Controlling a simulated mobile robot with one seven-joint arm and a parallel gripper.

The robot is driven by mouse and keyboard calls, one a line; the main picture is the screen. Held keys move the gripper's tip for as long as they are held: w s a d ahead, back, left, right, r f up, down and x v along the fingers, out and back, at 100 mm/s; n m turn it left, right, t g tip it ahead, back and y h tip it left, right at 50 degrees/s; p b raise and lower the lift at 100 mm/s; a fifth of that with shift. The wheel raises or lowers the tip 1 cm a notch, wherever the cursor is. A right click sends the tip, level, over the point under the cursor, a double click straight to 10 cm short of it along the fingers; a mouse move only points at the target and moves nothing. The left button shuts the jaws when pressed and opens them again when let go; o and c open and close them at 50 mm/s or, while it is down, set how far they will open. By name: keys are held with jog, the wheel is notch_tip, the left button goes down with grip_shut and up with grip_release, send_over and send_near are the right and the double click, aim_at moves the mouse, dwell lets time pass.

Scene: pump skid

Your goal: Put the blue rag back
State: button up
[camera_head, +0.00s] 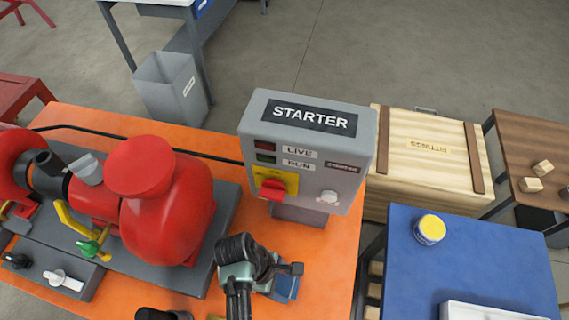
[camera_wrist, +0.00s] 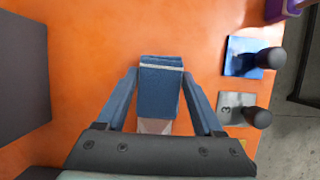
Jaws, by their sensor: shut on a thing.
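My gripper (camera_wrist: 160,80) is shut on the blue rag (camera_wrist: 160,92), a folded dark-blue block with a pale stripe near its far end, between the two blue-grey fingers in the wrist view. In the head view my gripper (camera_head: 282,278) is low over the orange bench top, in front of the starter box, and the blue rag (camera_head: 287,289) shows partly at its fingers. I cannot tell whether the rag touches the bench.
The grey starter box (camera_head: 310,150) and red pump (camera_head: 165,215) stand close by. In the wrist view a blue plate (camera_wrist: 236,46) and a grey plate marked 3 (camera_wrist: 233,97) carry black knobs near the bench edge. Orange bench (camera_wrist: 95,40) is clear around the rag.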

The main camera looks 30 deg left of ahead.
jog(key=shift+f, duration=1.2)
jog(key=shift+f, duration=0.2)
jog(key=o, duration=1.3)
jog(key=shift+r, duration=0.1)
jog(key=v, duration=1.2)
jog(key=shift+s, duration=0.1)
